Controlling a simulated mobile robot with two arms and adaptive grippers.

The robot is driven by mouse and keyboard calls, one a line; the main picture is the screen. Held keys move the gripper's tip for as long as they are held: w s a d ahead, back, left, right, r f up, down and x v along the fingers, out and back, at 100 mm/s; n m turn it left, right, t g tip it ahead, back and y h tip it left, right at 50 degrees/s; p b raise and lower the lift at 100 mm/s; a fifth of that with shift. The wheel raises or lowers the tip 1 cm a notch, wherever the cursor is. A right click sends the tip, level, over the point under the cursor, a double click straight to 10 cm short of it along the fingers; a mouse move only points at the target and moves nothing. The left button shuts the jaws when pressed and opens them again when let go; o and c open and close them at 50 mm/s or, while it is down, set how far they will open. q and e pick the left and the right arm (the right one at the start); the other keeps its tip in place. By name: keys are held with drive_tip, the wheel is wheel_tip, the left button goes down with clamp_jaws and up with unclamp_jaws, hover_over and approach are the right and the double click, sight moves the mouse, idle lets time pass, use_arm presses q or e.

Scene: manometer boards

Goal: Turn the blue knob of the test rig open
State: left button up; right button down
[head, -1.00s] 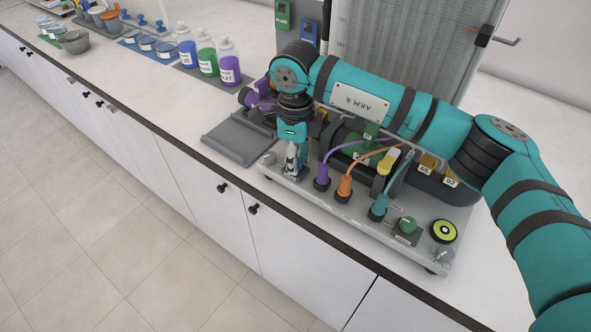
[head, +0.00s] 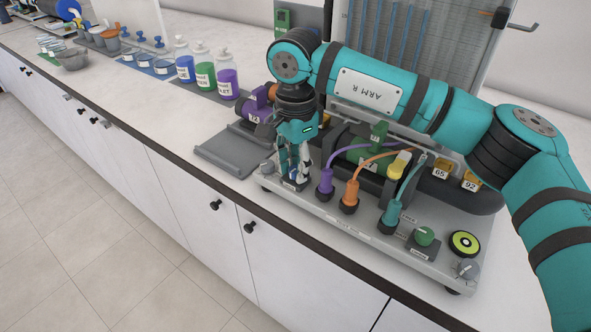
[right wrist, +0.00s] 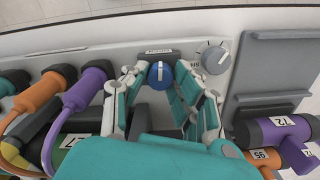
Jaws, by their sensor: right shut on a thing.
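The blue knob (right wrist: 160,74) of the test rig shows in the right wrist view, with a white pointer mark on it. It sits on a dark base behind a small label plate. My right gripper (right wrist: 158,78) is shut on the knob, one finger on each side. In the head view my right gripper (head: 294,178) points down at the left front corner of the test rig (head: 350,228), and its fingers largely hide the knob. My left gripper is not in view.
Purple (head: 326,185), orange (head: 350,195) and teal (head: 391,212) hose plugs stand beside the right gripper. A silver dial (right wrist: 215,57) is close to it. A grey tray (head: 235,152) and purple fitting (head: 258,105) lie left of the rig. The counter's front edge is near.

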drive_tip(key=shift+n, duration=0.5)
drive_tip(key=shift+r, duration=0.1)
drive_tip(key=c, duration=1.1)
unclamp_jaws()
drive_tip(key=shift+o, duration=0.2)
wheel_tip(320, 180, up, 12)
